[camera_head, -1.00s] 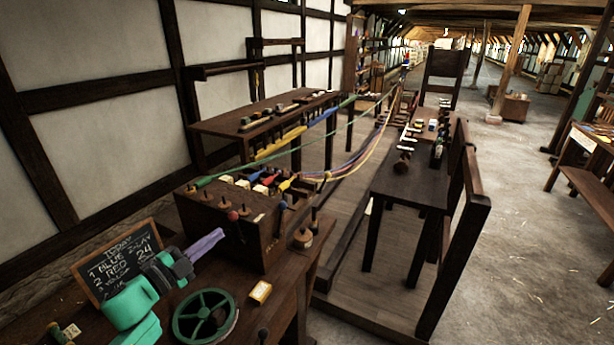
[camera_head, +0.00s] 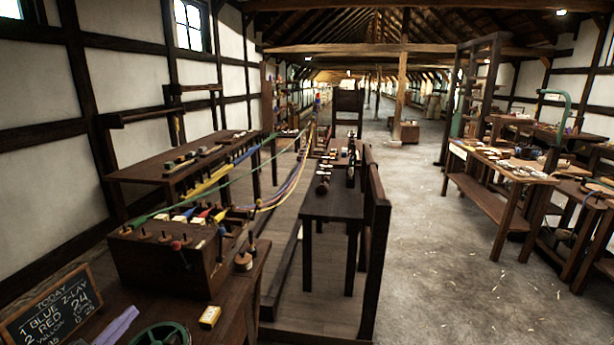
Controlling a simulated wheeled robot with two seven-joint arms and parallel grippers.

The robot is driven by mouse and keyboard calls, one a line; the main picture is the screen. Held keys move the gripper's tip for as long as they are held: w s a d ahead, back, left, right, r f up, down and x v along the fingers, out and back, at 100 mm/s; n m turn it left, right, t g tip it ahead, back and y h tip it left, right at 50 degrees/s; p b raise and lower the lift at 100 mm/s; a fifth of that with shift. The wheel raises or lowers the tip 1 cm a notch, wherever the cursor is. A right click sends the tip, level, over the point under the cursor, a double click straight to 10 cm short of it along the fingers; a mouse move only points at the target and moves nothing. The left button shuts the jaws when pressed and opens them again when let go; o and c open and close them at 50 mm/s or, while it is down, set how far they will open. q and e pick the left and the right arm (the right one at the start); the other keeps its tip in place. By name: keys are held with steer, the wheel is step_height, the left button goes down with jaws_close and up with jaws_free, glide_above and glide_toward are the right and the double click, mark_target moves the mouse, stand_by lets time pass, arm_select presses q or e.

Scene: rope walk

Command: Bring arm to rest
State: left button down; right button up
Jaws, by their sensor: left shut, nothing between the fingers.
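My left gripper (camera_head: 118,324) shows only by its purple fingers at the bottom left edge of the head view. They are shut with nothing between them. They are above the near bench (camera_head: 245,320), between a chalkboard (camera_head: 50,312) and a green handwheel (camera_head: 160,335) cut off by the lower edge. The rest of my left arm is out of the picture. My right gripper is not in view.
A dark wooden box (camera_head: 165,262) with knobs and levers stands on the near bench. Coloured strands (camera_head: 285,190) run from it down the walk. A small yellow-topped block (camera_head: 210,317) lies nearby. Worktables (camera_head: 500,180) stand at the right. The stone floor (camera_head: 425,240) between is open.

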arm_select(q)
steer(key=s+d+f+n+g+y, duration=0.2)
steer(key=s+d+f+n+g, duration=0.15)
steer(key=f+n, duration=0.2)
steer(key=s+d+f+n+g+y, duration=0.2)
steer(key=f+n+g+y, duration=0.15)
steer(key=f, duration=0.35)
steer(key=s+d+f+n+g+h, duration=0.3)
steer(key=s+d+g, duration=0.4)
steer(key=s+d, duration=0.45)
steer(key=s+f+g, duration=0.2)
steer(key=s+f, duration=0.1)
steer(key=f, duration=2)
steer(key=s+a+f, duration=0.2)
steer(key=s+f, duration=0.5)
steer(key=s, duration=0.1)
steer(key=s+a+f, duration=0.2)
steer(key=s+f, duration=0.6)
steer(key=s, duration=0.1)
steer(key=shift+f+m+g, duration=0.15)
steer(key=shift+m+g, duration=0.25)
